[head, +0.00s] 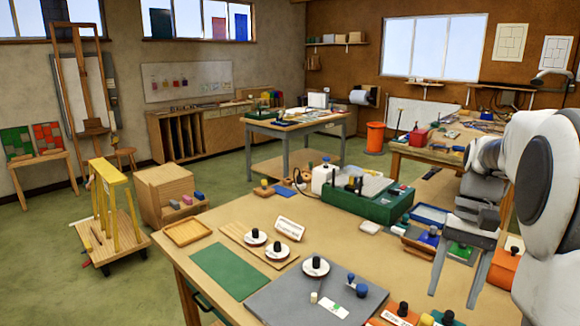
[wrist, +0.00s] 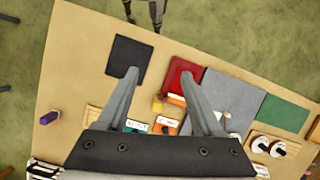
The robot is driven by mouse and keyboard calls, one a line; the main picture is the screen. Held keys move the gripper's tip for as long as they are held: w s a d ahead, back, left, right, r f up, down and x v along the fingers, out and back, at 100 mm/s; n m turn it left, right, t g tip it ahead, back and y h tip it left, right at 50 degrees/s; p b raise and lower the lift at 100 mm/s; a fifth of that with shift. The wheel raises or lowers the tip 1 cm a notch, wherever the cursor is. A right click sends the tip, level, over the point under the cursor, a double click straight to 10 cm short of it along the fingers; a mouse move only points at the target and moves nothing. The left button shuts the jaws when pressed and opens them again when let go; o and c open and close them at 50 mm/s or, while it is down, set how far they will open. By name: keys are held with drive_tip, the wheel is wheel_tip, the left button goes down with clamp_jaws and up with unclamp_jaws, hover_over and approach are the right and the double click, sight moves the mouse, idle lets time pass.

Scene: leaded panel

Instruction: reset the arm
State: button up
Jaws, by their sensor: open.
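My gripper (head: 453,298) hangs at the right of the head view, fingers pointing down and spread apart, with nothing between them. My arm's white and dark links fill the right edge of that view. In the wrist view my gripper (wrist: 158,76) is also open and empty, well above the worktable (wrist: 75,75). In that view its fingers overlap a black square mat (wrist: 129,56) and a red tray (wrist: 183,76). Neither finger appears to touch anything. The fingers partly hide the items on the table behind them.
The worktable holds a grey mat (head: 290,301), a green mat (head: 230,271), a wooden tray (head: 187,232) and a green case (head: 365,205). Stamp-like pieces and small blocks stand near the front right edge. A yellow-framed cart (head: 120,238) stands on the floor at left.

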drive_tip(key=s+a+r+n+t+h, duration=0.2)
drive_tip(key=s+a+n+t, duration=0.3)
drive_tip(key=s+a+t, duration=0.3)
drive_tip(key=s+a, duration=0.3)
drive_tip(key=a, duration=0.4)
drive_tip(key=shift+s+a+n+t+h, duration=0.25)
drive_tip(key=shift+s+n+t+h, duration=0.05)
drive_tip(key=shift+s+n+t, duration=0.1)
drive_tip(key=shift+s+a+f, duration=0.1)
drive_tip(key=shift+c, duration=1.4)
drive_tip(key=shift+s, duration=0.1)
